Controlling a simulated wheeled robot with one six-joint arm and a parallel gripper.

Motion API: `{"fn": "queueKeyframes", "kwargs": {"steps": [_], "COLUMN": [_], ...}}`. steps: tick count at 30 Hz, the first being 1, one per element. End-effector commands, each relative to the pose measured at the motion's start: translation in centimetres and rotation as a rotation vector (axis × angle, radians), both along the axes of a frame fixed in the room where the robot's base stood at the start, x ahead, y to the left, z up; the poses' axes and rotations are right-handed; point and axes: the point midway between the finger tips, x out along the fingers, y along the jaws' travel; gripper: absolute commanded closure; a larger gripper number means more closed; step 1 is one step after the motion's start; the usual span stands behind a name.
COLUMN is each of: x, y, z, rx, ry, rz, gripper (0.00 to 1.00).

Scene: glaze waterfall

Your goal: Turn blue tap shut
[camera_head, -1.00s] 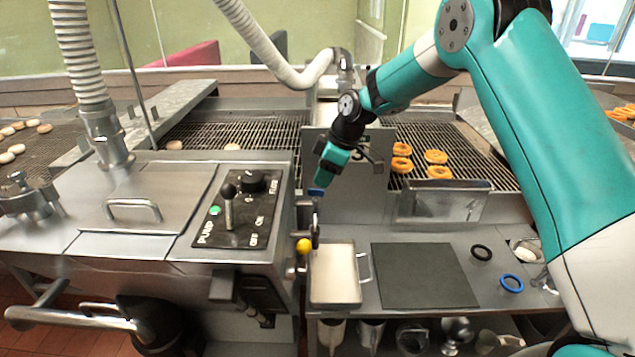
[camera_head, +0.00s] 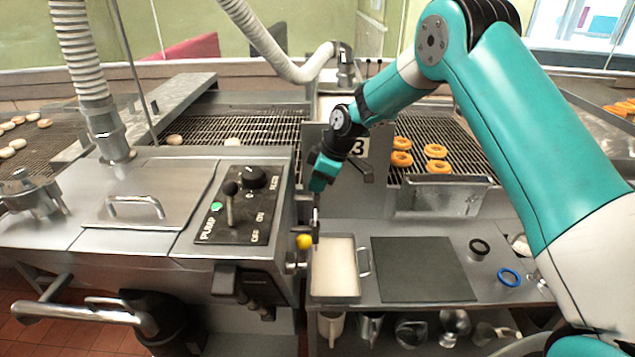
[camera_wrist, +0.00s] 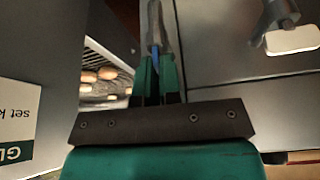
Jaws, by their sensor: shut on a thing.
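The blue tap's handle (camera_wrist: 155,58) shows as a narrow blue strip between my fingers in the wrist view, with grey metal just beyond it. My gripper (camera_wrist: 157,82) is shut on it. In the head view my gripper (camera_head: 318,187) points down at the right side of the steel pump cabinet, above the yellow knob (camera_head: 304,242). There my gripper hides the blue handle. The tap's exact turn angle cannot be told.
A steel cabinet with a pump panel (camera_head: 238,206) and black-knobbed lever stands left. A pale-filled tray (camera_head: 360,290) and dark mat (camera_head: 423,268) lie below right. A black ring (camera_head: 479,247) and blue ring (camera_head: 510,278) lie farther right. Ring doughnuts (camera_head: 436,152) sit on the grate behind.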

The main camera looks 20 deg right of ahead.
Motion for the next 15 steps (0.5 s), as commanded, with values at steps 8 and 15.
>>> {"fn": "queueKeyframes", "kwargs": {"steps": [8, 15], "x": [-0.03, -0.11], "y": [0.04, 0.13], "z": [-0.10, -0.24], "rx": [0.000, 0.000], "ry": [-0.001, -0.001], "rz": [-0.066, -0.231], "gripper": [1.00, 1.00]}}
